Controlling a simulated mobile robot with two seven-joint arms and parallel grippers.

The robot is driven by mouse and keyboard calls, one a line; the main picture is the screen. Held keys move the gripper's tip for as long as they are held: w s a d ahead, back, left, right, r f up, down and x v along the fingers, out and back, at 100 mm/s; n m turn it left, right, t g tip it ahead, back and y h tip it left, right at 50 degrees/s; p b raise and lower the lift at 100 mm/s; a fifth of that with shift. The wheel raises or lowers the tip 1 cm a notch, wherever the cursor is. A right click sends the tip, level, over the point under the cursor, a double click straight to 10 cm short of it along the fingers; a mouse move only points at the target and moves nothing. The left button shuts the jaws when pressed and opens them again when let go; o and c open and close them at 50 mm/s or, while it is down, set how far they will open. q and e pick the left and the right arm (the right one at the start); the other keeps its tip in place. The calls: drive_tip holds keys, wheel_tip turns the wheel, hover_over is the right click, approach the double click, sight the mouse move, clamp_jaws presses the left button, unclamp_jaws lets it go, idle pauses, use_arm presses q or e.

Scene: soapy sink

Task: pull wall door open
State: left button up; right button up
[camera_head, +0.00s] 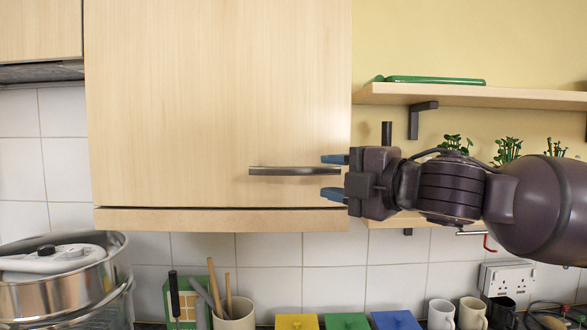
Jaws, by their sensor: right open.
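The wall door (210,110) is a light wooden cabinet front, in the upper middle of the head view. A narrow gap shows between its lower edge and the wooden strip below it. Its grey horizontal bar handle (294,171) is near the lower right corner. My right gripper (330,177) comes in from the right with its two blue fingers apart, one above and one below the level of the handle. The fingertips are at about the handle's right end. I cannot tell whether they touch it. My left gripper is not in view.
A wooden shelf (470,96) with a green item is above my right arm, and plants stand behind the arm. Below are a steel pot (60,290), a utensil holder (234,315), coloured boxes (346,322), mugs (441,314) and a wall socket (507,279).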

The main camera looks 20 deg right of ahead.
sight(297, 171)
drive_tip(key=p+x, duration=0.2)
drive_tip(key=x, duration=0.6)
drive_tip(key=shift+w+a, duration=0.1)
drive_tip(key=shift+w, duration=0.15)
clamp_jaws()
